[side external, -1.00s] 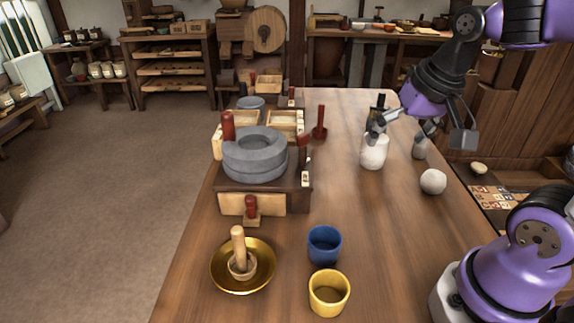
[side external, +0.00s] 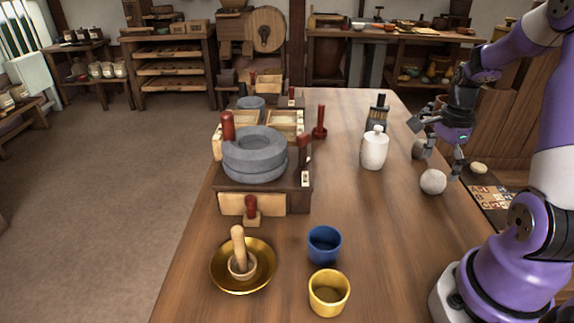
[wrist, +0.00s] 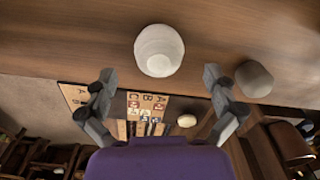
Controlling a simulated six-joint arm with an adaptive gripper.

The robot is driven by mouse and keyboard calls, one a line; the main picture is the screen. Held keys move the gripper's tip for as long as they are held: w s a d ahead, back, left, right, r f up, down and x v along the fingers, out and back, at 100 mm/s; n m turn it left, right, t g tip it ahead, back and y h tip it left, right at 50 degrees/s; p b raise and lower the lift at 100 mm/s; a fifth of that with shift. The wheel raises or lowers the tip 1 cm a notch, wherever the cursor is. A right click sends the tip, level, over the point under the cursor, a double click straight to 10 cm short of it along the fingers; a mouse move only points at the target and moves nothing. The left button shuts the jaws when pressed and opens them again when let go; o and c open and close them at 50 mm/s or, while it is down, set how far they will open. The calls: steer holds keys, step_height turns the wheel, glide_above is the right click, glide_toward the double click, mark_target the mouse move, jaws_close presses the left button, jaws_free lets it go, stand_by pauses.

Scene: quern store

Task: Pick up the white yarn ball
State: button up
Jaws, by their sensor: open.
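The white yarn ball (side external: 433,181) rests on the wooden table near its right edge. It also shows in the wrist view (wrist: 159,50), centred between my fingers but past their tips. My gripper (side external: 438,149) is open and empty, above and just behind the ball in the side view. In the wrist view my gripper (wrist: 159,77) has its two fingers spread wide to either side. No contact with the ball is visible.
A greyer rounded object (side external: 419,149) stands close behind the ball; it also shows in the wrist view (wrist: 254,79). A white lidded jar (side external: 374,150) is to the left. A stone quern (side external: 255,155), blue cup (side external: 324,245) and yellow cup (side external: 329,292) stand farther off.

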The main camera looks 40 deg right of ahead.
mark_target(437, 173)
step_height(437, 173, down, 4)
steer(key=c, duration=1.2)
steer(key=shift+a, duration=0.1)
